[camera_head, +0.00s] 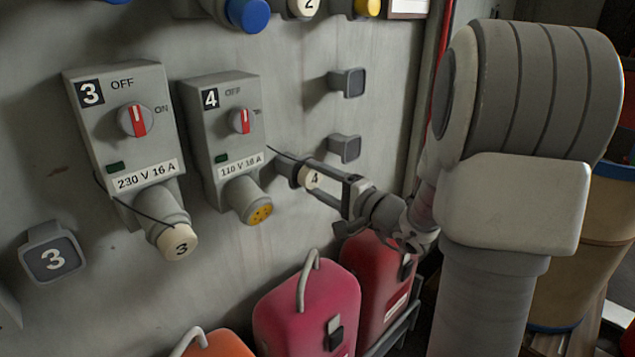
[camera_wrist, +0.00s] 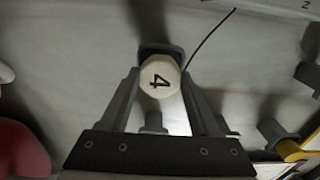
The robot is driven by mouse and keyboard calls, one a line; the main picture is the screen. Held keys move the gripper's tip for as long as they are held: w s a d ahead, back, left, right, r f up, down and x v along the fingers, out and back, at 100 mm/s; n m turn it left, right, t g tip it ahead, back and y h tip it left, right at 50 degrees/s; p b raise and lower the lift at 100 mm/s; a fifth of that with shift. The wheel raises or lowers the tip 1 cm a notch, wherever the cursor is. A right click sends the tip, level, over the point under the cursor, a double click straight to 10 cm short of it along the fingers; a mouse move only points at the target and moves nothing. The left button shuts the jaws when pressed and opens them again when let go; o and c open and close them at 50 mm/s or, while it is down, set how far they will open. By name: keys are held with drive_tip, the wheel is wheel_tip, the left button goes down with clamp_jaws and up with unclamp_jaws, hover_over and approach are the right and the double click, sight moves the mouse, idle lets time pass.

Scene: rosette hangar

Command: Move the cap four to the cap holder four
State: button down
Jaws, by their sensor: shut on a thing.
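Cap four (camera_head: 311,179), a cream disc marked 4, is between the fingers of my gripper (camera_head: 318,183), which is shut on it. In the wrist view the cap (camera_wrist: 159,77) sits between the two fingertips (camera_wrist: 160,85), its number turned sideways. A dark holder (camera_wrist: 160,48) shows right behind the cap, partly hidden by it; I take it for cap holder four. I cannot tell whether the cap touches it or is seated. A thin dark cord (camera_wrist: 209,39) runs from the cap. Box 4 (camera_head: 222,130) has its socket (camera_head: 259,212) uncovered, showing a yellow face.
Box 3 (camera_head: 122,130) has cap 3 (camera_head: 177,243) on its socket. Holder 3 (camera_head: 52,256) is empty. Two empty dark holders (camera_head: 348,82) (camera_head: 345,148) are on the wall above my gripper. Red canisters (camera_head: 310,310) and an orange one (camera_head: 215,345) stand below.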

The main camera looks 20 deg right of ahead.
drive_tip(key=shift+w+a+b, duration=0.2)
drive_tip(key=shift+w+b, duration=0.25)
drive_tip(key=shift+w, duration=0.05)
idle(0.3)
drive_tip(key=shift+c, duration=0.2)
unclamp_jaws()
